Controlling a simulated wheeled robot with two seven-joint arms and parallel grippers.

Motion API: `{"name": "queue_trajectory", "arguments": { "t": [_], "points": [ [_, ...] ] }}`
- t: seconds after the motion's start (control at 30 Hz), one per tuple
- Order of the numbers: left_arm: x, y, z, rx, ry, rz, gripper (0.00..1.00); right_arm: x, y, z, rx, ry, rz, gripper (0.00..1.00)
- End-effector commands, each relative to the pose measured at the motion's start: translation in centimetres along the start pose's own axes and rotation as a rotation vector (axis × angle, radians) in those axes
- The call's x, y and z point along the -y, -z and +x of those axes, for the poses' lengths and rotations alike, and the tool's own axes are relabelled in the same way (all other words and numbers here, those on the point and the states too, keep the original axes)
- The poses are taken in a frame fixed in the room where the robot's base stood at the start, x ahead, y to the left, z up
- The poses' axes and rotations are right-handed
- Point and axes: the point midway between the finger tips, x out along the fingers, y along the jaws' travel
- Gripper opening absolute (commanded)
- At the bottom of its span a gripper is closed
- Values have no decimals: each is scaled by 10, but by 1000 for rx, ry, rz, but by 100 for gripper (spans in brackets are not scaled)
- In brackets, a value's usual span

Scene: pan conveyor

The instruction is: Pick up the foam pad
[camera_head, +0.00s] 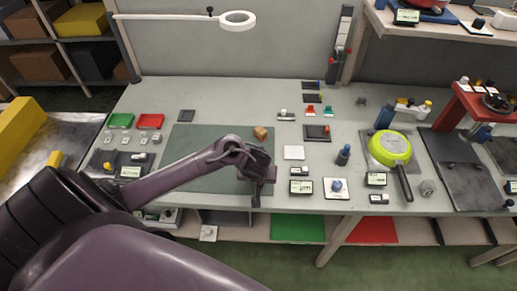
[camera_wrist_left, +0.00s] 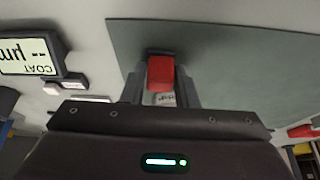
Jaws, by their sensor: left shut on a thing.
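My left gripper (camera_head: 258,190) reaches over the front right part of the green mat (camera_head: 215,143). In the left wrist view my left gripper (camera_wrist_left: 160,85) is shut on a small red block (camera_wrist_left: 160,72), with a pale, marked patch showing just below the red. I cannot tell for sure that this block is the foam pad. In the head view the gripper mostly hides what it holds. A flat white square (camera_head: 293,152) lies on the bench just right of the mat. My right gripper is not in view.
A tan block (camera_head: 260,132) sits on the mat behind the gripper. Small displays (camera_head: 301,187) stand close to its right. A green pan (camera_head: 390,148) lies farther right, and green (camera_head: 121,121) and red (camera_head: 150,121) trays at the left. The mat's middle is mostly clear.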

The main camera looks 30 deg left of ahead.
Motion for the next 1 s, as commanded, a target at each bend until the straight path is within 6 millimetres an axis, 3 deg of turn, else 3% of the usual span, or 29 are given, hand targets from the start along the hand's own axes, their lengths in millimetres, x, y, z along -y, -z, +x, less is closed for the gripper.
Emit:
{"name": "queue_trajectory", "arguments": {
  "t": [0.33, 0.7, 1.0],
  "points": [
    [-1, 3, -7, 0, -2, -1, 3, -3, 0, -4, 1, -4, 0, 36],
    [-2, 30, -74, 1, -5, -5, 3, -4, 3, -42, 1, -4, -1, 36],
    [0, 38, -93, 1, 0, 0, 3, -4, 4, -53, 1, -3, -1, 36]
  ]
}}
